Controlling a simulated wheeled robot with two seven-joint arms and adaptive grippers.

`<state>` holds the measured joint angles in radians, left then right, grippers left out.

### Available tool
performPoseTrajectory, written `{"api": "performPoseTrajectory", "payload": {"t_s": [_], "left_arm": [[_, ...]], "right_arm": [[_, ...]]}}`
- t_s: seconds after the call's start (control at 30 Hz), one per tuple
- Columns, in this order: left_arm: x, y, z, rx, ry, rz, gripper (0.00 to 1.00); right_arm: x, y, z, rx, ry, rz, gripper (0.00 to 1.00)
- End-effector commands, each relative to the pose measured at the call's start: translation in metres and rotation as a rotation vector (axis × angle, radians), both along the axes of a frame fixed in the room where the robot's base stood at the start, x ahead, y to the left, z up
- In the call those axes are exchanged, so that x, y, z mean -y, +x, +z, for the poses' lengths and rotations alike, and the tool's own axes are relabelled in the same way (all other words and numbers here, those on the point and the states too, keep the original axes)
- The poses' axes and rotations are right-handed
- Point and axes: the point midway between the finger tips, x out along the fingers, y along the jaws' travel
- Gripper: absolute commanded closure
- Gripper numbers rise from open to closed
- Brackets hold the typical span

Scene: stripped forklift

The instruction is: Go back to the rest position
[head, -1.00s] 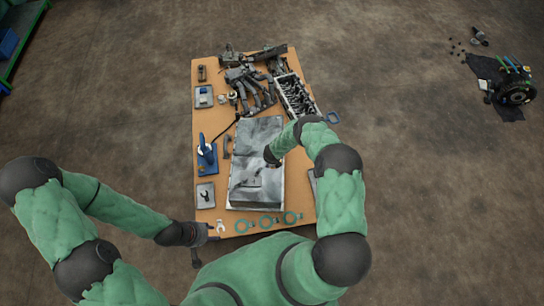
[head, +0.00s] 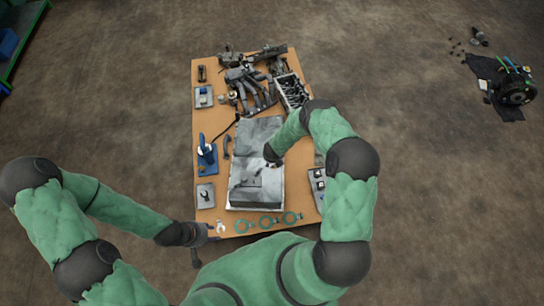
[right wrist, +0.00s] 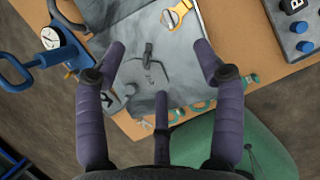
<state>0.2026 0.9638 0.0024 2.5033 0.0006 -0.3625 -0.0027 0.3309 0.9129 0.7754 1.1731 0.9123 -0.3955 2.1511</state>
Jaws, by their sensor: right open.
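My left gripper (head: 203,234) is low at the left front corner of the wooden table, beside a small wrench-like part (head: 221,227); its fingers are too small to tell open or shut. My right arm reaches in over the table, and my right gripper (head: 271,156) is mostly hidden by its own forearm. In the right wrist view my right gripper (right wrist: 160,62) is open and empty, with its purple fingers spread above the grey sheet-covered slab (right wrist: 140,85). A small dark tool (right wrist: 148,58) lies on the slab, apart from the fingers.
The table (head: 211,130) holds a blue gauge stand (head: 207,155) left of the slab, green rings (head: 267,222) along the front edge, a tray (head: 318,185) at right and engine parts (head: 250,85) behind. Open floor surrounds it.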

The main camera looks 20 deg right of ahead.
Motion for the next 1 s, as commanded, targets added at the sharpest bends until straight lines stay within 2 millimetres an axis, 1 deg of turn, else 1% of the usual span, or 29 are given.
{"api": "performPoseTrajectory", "payload": {"t_s": [0.47, 0.57, 0.67, 0.77, 1.0], "left_arm": [[0.000, 0.000, 0.000, 0.000, 0.000, 0.000, 0.60], [0.000, 0.000, 0.001, 0.000, 0.000, 0.000, 0.60], [0.000, 0.000, 0.002, 0.000, 0.000, 0.000, 0.60], [0.000, 0.000, 0.004, 0.000, 0.000, 0.000, 0.60], [0.000, 0.000, 0.009, 0.000, 0.000, 0.000, 0.60]], "right_arm": [[0.000, 0.000, 0.000, 0.001, 0.000, 0.000, 0.31], [-0.002, -0.001, 0.001, -0.006, -0.008, 0.034, 0.31], [-0.008, -0.007, 0.005, -0.026, -0.034, 0.146, 0.31], [-0.019, -0.017, 0.011, -0.056, -0.079, 0.341, 0.31], [-0.052, -0.051, 0.031, -0.114, -0.199, 0.917, 0.31]]}}
